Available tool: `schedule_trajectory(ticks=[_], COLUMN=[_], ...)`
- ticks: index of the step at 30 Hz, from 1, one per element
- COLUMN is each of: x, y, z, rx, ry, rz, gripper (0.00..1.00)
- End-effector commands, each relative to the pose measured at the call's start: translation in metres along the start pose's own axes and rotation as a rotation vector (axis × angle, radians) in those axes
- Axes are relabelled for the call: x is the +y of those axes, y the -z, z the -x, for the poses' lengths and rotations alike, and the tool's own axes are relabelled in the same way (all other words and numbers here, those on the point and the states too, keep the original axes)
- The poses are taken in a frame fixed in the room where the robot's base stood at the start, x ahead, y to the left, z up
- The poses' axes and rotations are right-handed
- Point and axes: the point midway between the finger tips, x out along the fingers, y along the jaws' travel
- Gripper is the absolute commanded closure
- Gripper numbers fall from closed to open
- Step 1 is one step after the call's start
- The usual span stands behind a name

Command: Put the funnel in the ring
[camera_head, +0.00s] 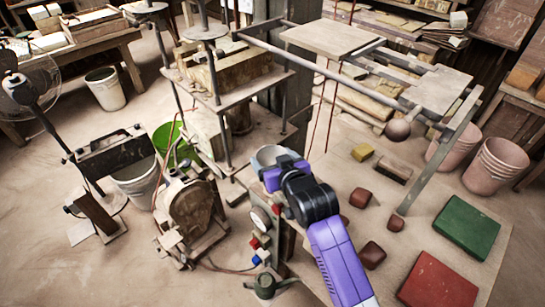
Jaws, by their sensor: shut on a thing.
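My arm with purple and black parts reaches up from the bottom of the view to the left edge of the workbench. My gripper (272,172) is at its far end, partly hidden by the wrist. It is shut on a pale grey-blue round piece with a wide rim, which looks like the funnel (268,154). The funnel appears off the bench top, at the bench's left edge. The fingertips are too small and covered to see clearly. I cannot clearly make out the ring; it may be hidden behind the funnel or my gripper.
The bench holds a yellow block (362,152), a brown block (395,169), dark red blocks (372,255), a green slab (467,227) and a red slab (438,282). A metal frame (440,155) stands over it. Machinery (190,210) and buckets (105,89) stand left.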

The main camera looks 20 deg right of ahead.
Motion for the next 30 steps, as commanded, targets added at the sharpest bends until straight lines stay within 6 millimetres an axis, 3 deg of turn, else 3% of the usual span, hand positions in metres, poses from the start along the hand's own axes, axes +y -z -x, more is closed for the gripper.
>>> schedule_trajectory(ticks=[21, 30], x=[0.0, 0.0], y=[-0.05, -0.06], z=[-0.021, -0.025], rx=[0.0, 0.001], ry=[0.0, 0.0], rz=[0.0, 0.0], gripper=[0.65, 0.65])
